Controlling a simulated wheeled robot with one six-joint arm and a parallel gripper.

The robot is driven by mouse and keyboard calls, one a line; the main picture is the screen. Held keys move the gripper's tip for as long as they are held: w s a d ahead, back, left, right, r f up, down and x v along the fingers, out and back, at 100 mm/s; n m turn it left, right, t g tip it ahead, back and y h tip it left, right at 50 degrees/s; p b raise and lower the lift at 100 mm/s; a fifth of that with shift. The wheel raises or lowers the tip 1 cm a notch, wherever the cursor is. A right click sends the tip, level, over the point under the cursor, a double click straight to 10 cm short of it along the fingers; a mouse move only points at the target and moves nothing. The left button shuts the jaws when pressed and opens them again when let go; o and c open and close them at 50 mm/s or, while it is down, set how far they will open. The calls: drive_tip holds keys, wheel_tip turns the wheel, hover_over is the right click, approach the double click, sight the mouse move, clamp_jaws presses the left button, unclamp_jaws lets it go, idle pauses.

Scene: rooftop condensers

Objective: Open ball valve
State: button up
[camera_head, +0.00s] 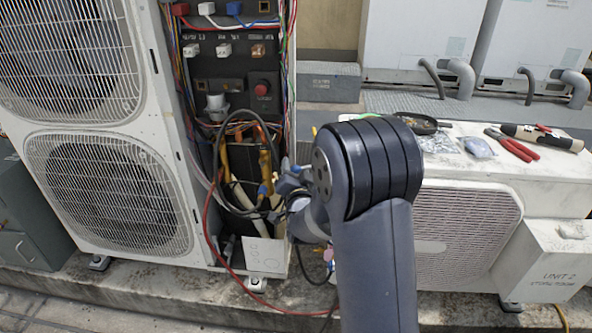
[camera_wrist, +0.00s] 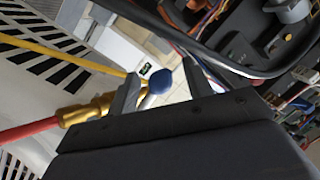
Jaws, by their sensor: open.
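The ball valve shows in the wrist view as a brass body (camera_wrist: 88,112) with a rounded blue handle end (camera_wrist: 161,81). A red hose (camera_wrist: 28,130) runs from the brass body to the left. My gripper (camera_wrist: 160,90) is open, with one finger on each side of the blue handle end. I cannot tell whether either finger touches it. In the head view my gripper (camera_head: 284,186) is at the lower opening of the condenser, beside copper pipes (camera_head: 266,165). My arm hides part of that area there.
The tall condenser (camera_head: 153,125) stands open, with wiring and a red button (camera_head: 262,88) above. A black cable loop (camera_head: 218,170) and a red hose (camera_head: 207,215) hang near my gripper. A low unit (camera_head: 465,225) at right carries red-handled pliers (camera_head: 515,147) and a tray (camera_head: 420,122).

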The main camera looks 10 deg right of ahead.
drive_tip(key=shift+w, duration=0.15)
drive_tip(key=shift+c, duration=0.2)
clamp_jaws()
idle(0.3)
